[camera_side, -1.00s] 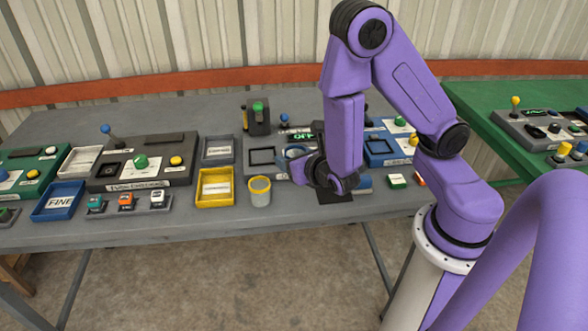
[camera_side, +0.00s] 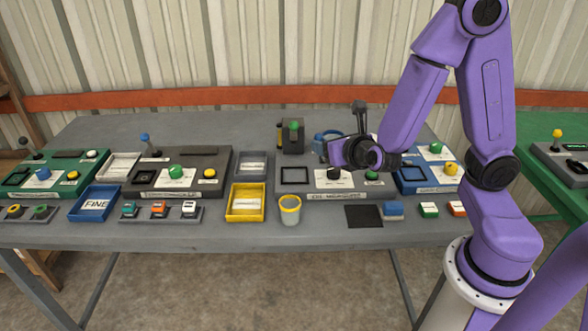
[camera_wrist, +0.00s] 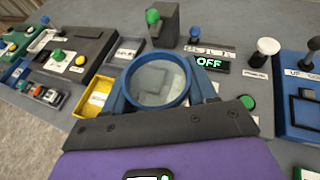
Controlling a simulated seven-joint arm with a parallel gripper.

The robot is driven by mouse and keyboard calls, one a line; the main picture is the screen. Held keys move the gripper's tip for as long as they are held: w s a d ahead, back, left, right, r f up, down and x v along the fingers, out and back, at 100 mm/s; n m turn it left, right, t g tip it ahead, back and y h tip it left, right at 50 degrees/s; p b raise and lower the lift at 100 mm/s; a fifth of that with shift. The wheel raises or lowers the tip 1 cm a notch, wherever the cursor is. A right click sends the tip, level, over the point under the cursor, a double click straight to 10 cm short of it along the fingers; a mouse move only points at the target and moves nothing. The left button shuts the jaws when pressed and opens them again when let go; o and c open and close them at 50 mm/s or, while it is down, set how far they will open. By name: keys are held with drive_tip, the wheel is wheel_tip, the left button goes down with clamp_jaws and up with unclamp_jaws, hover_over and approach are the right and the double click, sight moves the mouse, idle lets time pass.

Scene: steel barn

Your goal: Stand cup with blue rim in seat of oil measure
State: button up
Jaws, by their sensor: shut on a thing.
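The cup with blue rim (camera_side: 324,138) is held up above the back part of the oil measure panel (camera_side: 317,190). My gripper (camera_side: 343,148) is shut on it. In the wrist view the cup (camera_wrist: 158,80) sits between the two blue fingers, and its open mouth shows a pale grey inside. The seat, a dark square outline (camera_side: 294,176), is at the left of the panel and looks empty in the side view. The cup is apart from it, higher and to its right. In the wrist view the cup and fingers hide the seat.
A cup with yellow rim (camera_side: 290,209) stands in front of the panel, beside a yellow tray (camera_side: 246,216). A dark post with a green knob (camera_side: 292,136) rises behind the seat. The panel has a display reading OFF (camera_wrist: 209,63) and a green button (camera_wrist: 248,102).

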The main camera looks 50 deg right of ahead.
drive_tip(key=shift+w+f, duration=1.2)
drive_tip(key=shift+w, duration=1.45)
hover_over(293, 174)
wheel_tip(293, 174, down, 7)
drive_tip(key=shift+f, duration=1.55)
drive_tip(key=shift+f, duration=0.1)
drive_tip(key=o, duration=1)
